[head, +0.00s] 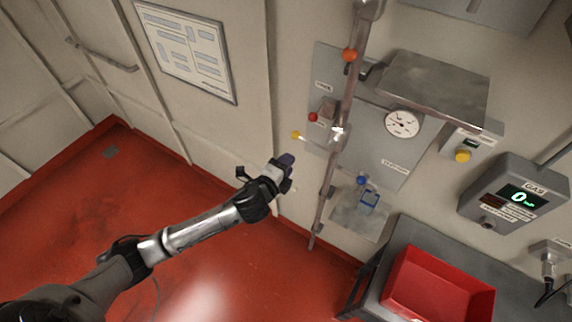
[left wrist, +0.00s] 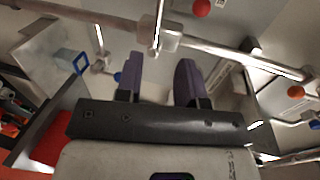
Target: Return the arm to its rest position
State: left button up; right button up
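My left arm comes in from the lower left in the head view. Its gripper (head: 287,162) is raised in front of the wall, left of the vertical metal pipe (head: 333,165). In the left wrist view my left gripper (left wrist: 160,78) shows two purple fingers standing apart with nothing between them. The pipe (left wrist: 225,50) crosses beyond the fingertips, with a fitting (left wrist: 155,38) seen above the gap. I see no contact with the pipe. My right arm and gripper are not in view.
A gas meter box (head: 513,197) is at right. A red bin (head: 437,287) sits on a grey bench. The red floor (head: 110,215) at left is clear.

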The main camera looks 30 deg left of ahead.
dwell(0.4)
pick_arm(q)
jog(key=s+d+f+n+g+p, duration=0.1)
jog(key=s+n+g, duration=0.3)
jog(key=s, duration=0.7)
jog(key=s+d+f+n+g+p, duration=0.2)
jog(key=s+n, duration=0.4)
jog(key=s, duration=0.5)
jog(key=s+d+f+n+g+p, duration=0.2)
jog(key=s+n+g, duration=0.3)
jog(key=s, duration=0.6)
jog(key=shift+s+f+n+g+h, duration=0.4)
jog(key=shift+f+g, duration=0.1)
jog(key=shift+g, duration=0.1)
jog(key=shift+d, duration=0.1)
